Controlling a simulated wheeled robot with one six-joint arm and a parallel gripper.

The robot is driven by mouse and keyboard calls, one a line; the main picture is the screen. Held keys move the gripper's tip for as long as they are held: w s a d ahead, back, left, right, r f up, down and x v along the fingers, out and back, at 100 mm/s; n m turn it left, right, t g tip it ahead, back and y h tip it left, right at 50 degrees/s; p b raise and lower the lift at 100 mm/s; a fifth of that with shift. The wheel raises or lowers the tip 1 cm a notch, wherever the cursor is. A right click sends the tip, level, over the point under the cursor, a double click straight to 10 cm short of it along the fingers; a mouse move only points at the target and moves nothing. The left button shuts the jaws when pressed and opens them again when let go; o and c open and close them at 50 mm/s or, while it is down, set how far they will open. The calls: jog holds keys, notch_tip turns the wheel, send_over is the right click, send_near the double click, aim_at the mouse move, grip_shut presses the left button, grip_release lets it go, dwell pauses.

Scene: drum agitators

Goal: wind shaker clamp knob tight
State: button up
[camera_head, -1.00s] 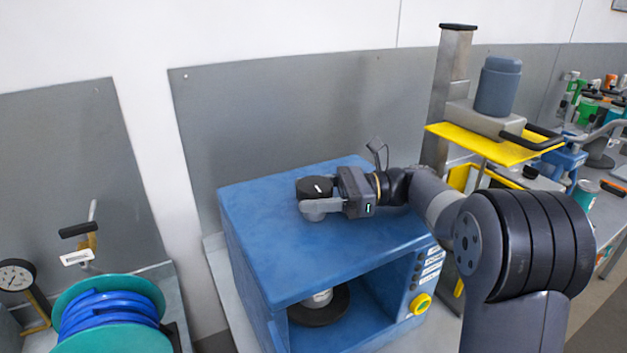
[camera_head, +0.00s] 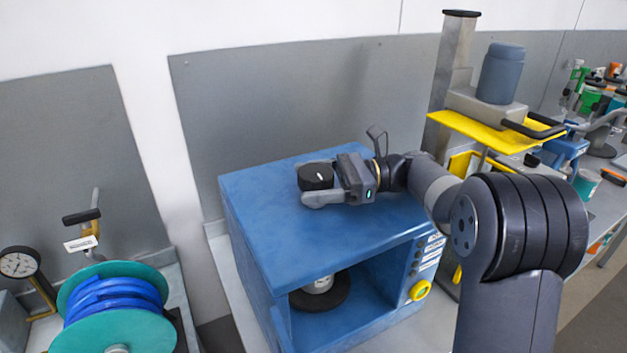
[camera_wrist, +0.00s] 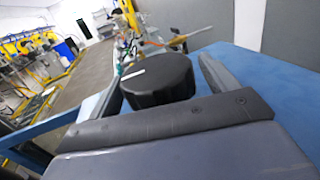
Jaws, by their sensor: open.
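The black clamp knob (camera_head: 316,176), round with a white mark on top, stands on the top of the blue shaker cabinet (camera_head: 285,255). My gripper (camera_head: 318,186) is at the knob, with one finger in front of it in the head view. A gap shows between the knob and the right finger. Contact on the left side is hard to tell. Inside the cabinet, a dark round plate (camera_head: 322,293) carries a pale can.
A yellow-plated column machine (camera_head: 495,131) stands to the right. A teal reel with blue hose (camera_head: 115,305) and a gauge (camera_head: 19,263) are at lower left. The cabinet top around the knob is clear.

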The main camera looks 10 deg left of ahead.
jog(key=b+v, duration=0.1)
jog(key=v, duration=0.9)
jog(key=shift+w+d+b, duration=0.15)
jog(key=shift+d+b, duration=0.2)
jog(key=shift+b, duration=0.05)
jog(key=p+x, duration=0.2)
jog(key=x, duration=0.8)
jog(key=shift+a, duration=0.35)
jog(key=shift+f+b, duration=0.1)
jog(key=shift+b, duration=0.25)
jog(key=shift+t, duration=0.3)
